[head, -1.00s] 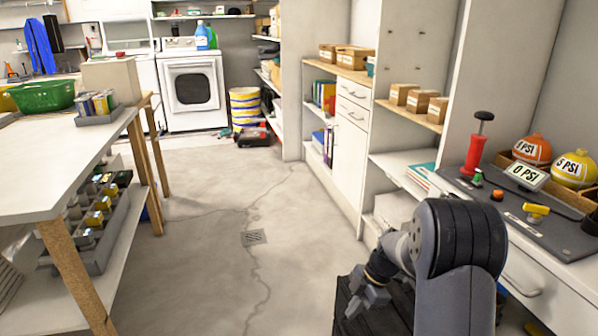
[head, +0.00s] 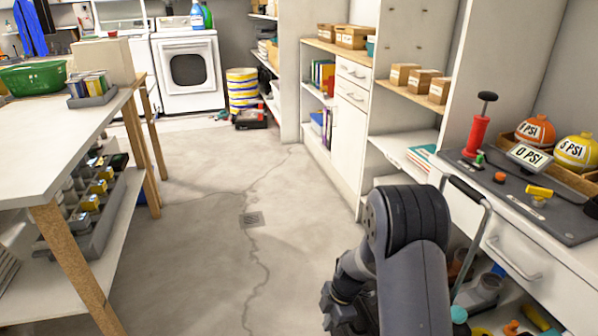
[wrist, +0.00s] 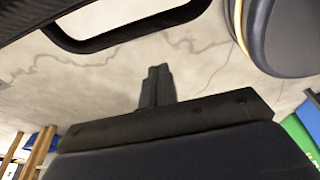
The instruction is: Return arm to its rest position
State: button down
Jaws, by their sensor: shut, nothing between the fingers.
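My dark grey arm is folded at the lower right of the head view, in front of the shelving. My gripper (head: 332,310) hangs low beside the arm near the bottom edge, partly hidden by the arm's own links. In the wrist view, its dark fingers (wrist: 157,86) are together over the concrete floor, with nothing held between them.
A workbench (head: 62,140) with a green basket (head: 35,78) stands left. A counter (head: 500,212) with a red pump (head: 477,137) and labelled balls lies right of the arm.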

jog(key=s+a+f+t+h+b, duration=0.1)
jog(key=a+f+h+b, duration=0.2)
jog(key=a+f+h, duration=0.1)
jog(key=shift+s+a+f+b, duration=0.3)
jog(key=shift+a+f, duration=0.3)
jog(key=shift+a, duration=0.35)
jog(key=shift+s, duration=0.1)
